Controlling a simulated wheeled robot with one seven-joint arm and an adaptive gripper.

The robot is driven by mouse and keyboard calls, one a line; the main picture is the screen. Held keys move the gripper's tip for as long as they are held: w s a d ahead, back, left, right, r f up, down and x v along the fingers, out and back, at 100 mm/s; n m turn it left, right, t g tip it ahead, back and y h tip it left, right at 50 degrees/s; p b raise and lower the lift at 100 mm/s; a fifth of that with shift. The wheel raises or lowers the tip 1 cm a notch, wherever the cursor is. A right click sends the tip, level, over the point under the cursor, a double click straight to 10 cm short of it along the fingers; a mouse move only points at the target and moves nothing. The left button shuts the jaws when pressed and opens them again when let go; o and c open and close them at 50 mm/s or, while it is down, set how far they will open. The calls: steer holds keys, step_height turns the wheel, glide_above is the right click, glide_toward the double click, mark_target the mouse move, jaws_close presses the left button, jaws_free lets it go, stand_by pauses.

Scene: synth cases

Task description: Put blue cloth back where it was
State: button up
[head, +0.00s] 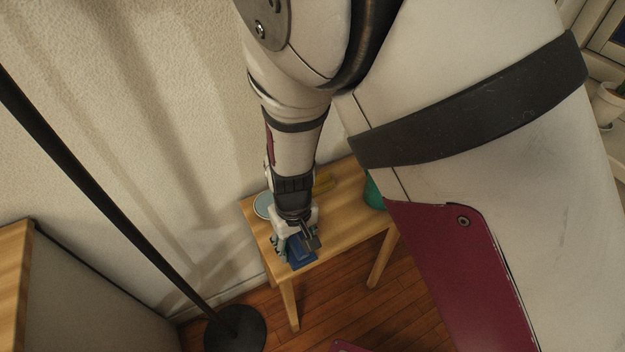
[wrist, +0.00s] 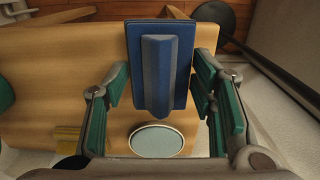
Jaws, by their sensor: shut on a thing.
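The blue cloth (wrist: 178,55) shows as a flat blue slab with a raised ridge along its middle, in the centre of the wrist view. In the head view the blue cloth (head: 301,258) is at the front left end of the small wooden table (head: 340,240), partly hidden by my gripper. My gripper (head: 298,243) is shut on it, with a green-padded finger on each side in the wrist view. Whether the cloth touches the tabletop or is held just above it, I cannot tell.
A pale blue round dish (wrist: 157,140) lies on the table by the gripper. A yellow thing (head: 325,183) and a green thing (head: 373,193) stand farther along. A black stand base (head: 235,328) is on the floor left of the table. The wall is close behind.

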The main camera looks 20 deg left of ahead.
mark_target(290, 243)
steer(key=shift+w+a+f, duration=0.1)
steer(key=shift+w+a, duration=0.2)
steer(key=shift+a, duration=0.25)
steer(key=shift+w+a+f, duration=0.1)
steer(key=shift+w+a, duration=0.2)
steer(key=shift+a, duration=0.2)
step_height(290, 243, down, 4)
steer(key=shift+r+b, duration=0.25)
steer(key=shift+b, duration=0.3)
steer(key=shift+r, duration=0.1)
steer(key=o, duration=1.1)
